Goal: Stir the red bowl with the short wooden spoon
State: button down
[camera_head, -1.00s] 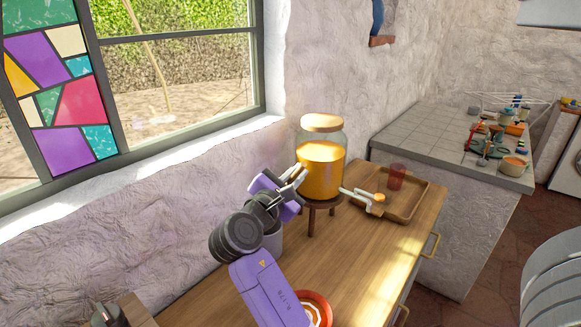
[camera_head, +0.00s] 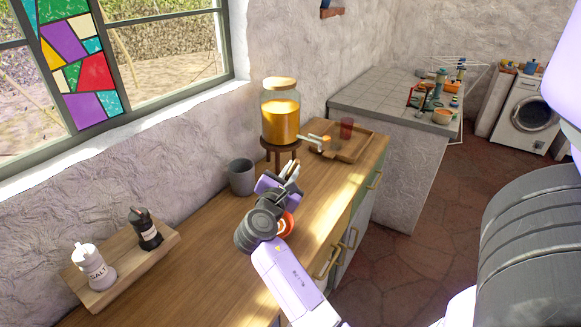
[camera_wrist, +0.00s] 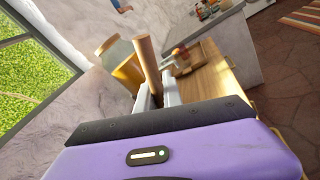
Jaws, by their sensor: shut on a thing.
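The red bowl (camera_head: 288,224) is on the wooden counter in the head view, mostly hidden behind my wrist; only its red and white right side shows. My gripper (camera_head: 290,172) is above the counter, just beyond the bowl and right of the grey crock (camera_head: 241,178). In the wrist view my gripper (camera_wrist: 155,95) is shut on a wooden spoon (camera_wrist: 147,62). Its round handle sticks up tilted between the fingers. The spoon's lower end is hidden.
A glass dispenser (camera_head: 281,115) of orange liquid stands on a round stand behind the gripper. A wooden tray (camera_head: 362,150) with a red cup (camera_head: 347,128) lies to its right. Salt (camera_head: 95,268) and a dark mill (camera_head: 146,230) stand on a board at left. The counter between is clear.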

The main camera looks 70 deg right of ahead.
notch_tip(320, 180, down, 10)
jog(key=b, duration=0.8)
jog(key=shift+w, duration=0.2)
dwell(0.4)
jog(key=shift+d, duration=0.1)
